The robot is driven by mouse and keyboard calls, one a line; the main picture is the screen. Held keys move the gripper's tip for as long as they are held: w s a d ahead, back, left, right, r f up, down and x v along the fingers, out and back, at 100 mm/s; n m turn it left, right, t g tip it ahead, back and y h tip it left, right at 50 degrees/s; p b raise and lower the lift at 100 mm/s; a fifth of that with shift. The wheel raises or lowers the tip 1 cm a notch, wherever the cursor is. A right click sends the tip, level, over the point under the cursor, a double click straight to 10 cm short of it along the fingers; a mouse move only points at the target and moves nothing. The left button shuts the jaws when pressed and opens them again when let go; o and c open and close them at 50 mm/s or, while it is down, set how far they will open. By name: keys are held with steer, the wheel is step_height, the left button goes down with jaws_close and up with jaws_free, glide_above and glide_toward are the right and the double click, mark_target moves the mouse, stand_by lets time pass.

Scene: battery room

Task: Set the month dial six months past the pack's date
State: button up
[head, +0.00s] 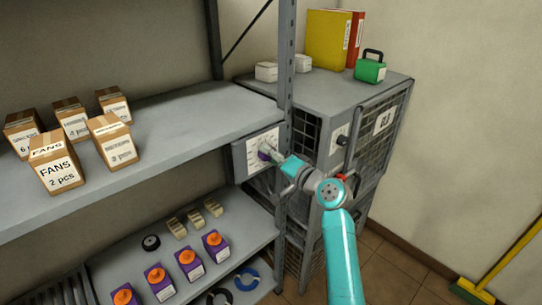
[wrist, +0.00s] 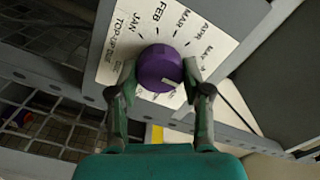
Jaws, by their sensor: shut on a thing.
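The month dial is a purple knob (wrist: 158,66) on a white plate (wrist: 118,62) lettered "TOP-UP DUE", with JAN, FEB, MAR, APR and MAY around its upper side. A white mark on the knob's lower right side faces the bottom of the wrist picture; the labels there are too small and partly hidden to read. My gripper (wrist: 159,77) is shut on the knob, one finger on each side. Purple packs with orange caps (head: 188,264) stand on the lower shelf; no date is legible.
Cartons (head: 58,172) stand on the upper shelf (head: 185,125). A mesh cabinet (head: 392,83) stands close right of the dial, with binders (head: 328,40) and a green case (head: 370,71) on top.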

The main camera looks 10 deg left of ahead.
steer(key=n, duration=2.9)
steer(key=shift+s+f+n, duration=0.1)
steer(key=shift+f+n, duration=0.15)
steer(key=shift+n, duration=0.35)
steer(key=o, duration=1.2)
steer(key=shift+r, duration=0.1)
steer(key=shift+c, duration=0.2)
steer(key=v, duration=1.2)
